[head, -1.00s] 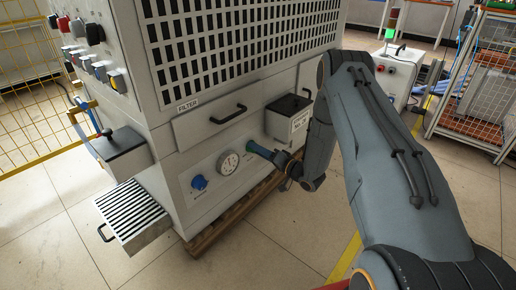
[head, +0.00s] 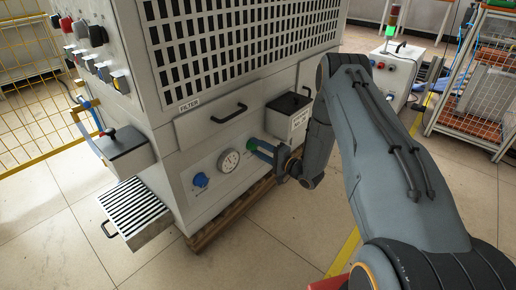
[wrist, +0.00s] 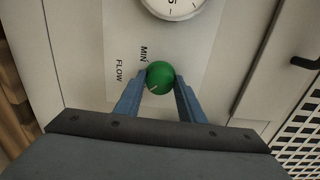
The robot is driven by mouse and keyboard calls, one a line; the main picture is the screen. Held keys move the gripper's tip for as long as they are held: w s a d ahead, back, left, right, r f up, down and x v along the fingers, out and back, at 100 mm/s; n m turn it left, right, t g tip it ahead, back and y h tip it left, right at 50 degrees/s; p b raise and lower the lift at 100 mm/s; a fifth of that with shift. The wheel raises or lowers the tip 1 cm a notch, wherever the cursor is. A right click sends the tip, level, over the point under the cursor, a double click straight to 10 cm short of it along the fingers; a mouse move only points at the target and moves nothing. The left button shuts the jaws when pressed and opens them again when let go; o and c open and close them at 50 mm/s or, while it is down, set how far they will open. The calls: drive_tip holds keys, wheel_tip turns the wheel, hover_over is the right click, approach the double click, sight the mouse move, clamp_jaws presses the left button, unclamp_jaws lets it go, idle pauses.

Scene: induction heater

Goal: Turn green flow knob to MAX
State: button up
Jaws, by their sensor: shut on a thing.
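The green flow knob (wrist: 160,77) sits on the machine's lower front panel, beside the printed words MIN and FLOW in the wrist view. A short light mark shows on its face, toward the lower left in that view. No MAX label is readable. My gripper (wrist: 161,84) has its two blue fingers on either side of the knob and is shut on it. In the head view the knob (head: 252,145) is right of the gauge, with my gripper (head: 258,148) reaching it from the right.
A round white gauge (head: 229,161) and a blue knob (head: 200,180) are left of the green knob. A striped tray (head: 133,213) sticks out at lower left.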

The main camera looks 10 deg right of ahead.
idle(0.3)
drive_tip(key=o, duration=1)
drive_tip(key=shift+o, duration=0.2)
drive_tip(key=shift+d, duration=0.1)
drive_tip(key=p+v, duration=0.2)
drive_tip(key=v, duration=0.5)
drive_tip(key=shift+s, duration=0.35)
drive_tip(key=shift+d, duration=0.15)
